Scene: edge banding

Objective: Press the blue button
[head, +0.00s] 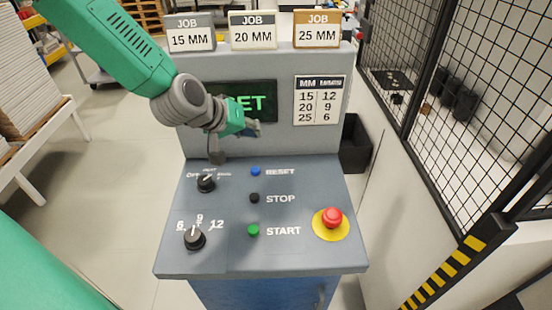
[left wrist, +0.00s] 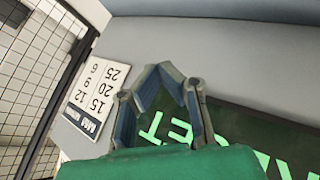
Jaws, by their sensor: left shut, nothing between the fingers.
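The blue button (head: 256,171) sits on the sloped grey control panel (head: 300,250), beside the label RESET. My left gripper (head: 256,129) is in front of the upright back panel, above the blue button and apart from it. It partly covers the dark screen (head: 268,98) with green letters. In the left wrist view the fingertips (left wrist: 160,70) meet and hold nothing; the screen (left wrist: 240,120) shows behind them, and the blue button is not in that view. My right gripper is not in view.
Below the blue button are a black STOP button (head: 254,198) and a green START button (head: 253,230). Two black knobs (head: 195,239) are at the left. A red emergency button (head: 332,217) is at the right. A black mesh fence (head: 480,90) stands right of the machine.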

